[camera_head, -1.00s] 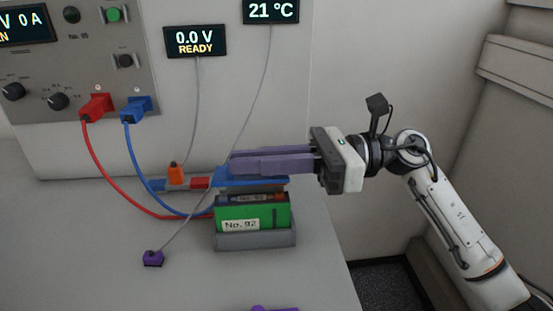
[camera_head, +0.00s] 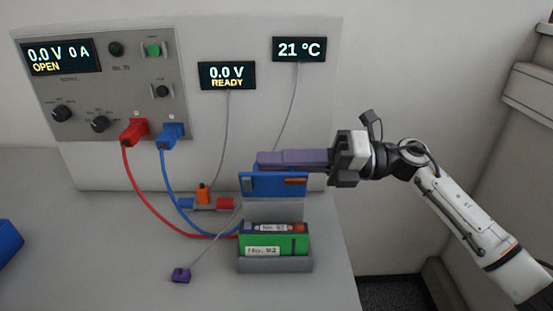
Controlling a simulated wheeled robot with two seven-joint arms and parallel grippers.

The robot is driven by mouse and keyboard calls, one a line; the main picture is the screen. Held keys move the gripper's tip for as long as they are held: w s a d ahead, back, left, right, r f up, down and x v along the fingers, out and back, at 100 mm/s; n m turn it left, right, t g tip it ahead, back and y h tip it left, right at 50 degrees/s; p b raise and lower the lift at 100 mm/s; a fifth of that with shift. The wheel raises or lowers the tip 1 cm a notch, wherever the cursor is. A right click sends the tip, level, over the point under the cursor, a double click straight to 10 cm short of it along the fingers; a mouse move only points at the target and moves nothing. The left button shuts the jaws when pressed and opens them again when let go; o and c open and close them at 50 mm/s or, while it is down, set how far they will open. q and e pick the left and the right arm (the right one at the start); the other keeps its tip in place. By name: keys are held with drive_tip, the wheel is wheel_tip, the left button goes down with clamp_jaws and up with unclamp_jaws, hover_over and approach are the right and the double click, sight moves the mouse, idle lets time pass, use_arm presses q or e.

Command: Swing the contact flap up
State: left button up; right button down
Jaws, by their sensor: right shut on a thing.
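The blue contact flap (camera_head: 262,187) is raised, its broad face toward me, behind and above the green battery (camera_head: 280,245). The battery sits in a grey cradle (camera_head: 285,265), with its top uncovered. My right gripper (camera_head: 260,160) reaches in from the right, its long purple fingers shut on the flap's upper edge. The fingers hide part of that edge. My left gripper is out of view.
Red plug (camera_head: 133,132) and blue plug (camera_head: 171,137) sit in the cycler panel, their cables curving down toward the cradle. A purple sensor block (camera_head: 181,275) lies front left. A blue object (camera_head: 8,243) shows at the left edge.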

drive_tip(key=shift+w+d+f+m+p, duration=0.1)
drive_tip(key=shift+w+f+m+p, duration=0.15)
drive_tip(key=shift+w+m, duration=0.5)
drive_tip(key=shift+w+d+f+m+p, duration=0.15)
drive_tip(key=shift+w+m+p, duration=0.2)
drive_tip(key=shift+m, duration=0.7)
drive_tip(key=shift+w+a+f+m+p, duration=0.1)
drive_tip(key=shift+w+f+m+p, duration=0.1)
drive_tip(key=shift+w+m, duration=0.6)
drive_tip(key=shift+s, duration=0.1)
drive_tip(key=c, duration=1.9)
unclamp_jaws()
drive_tip(key=shift+f, duration=0.1)
drive_tip(key=shift+s, duration=0.1)
drive_tip(key=d+b, duration=0.2)
drive_tip(key=d, duration=0.8)
drive_tip(key=shift+s+d, duration=0.15)
drive_tip(key=shift+s, duration=0.05)
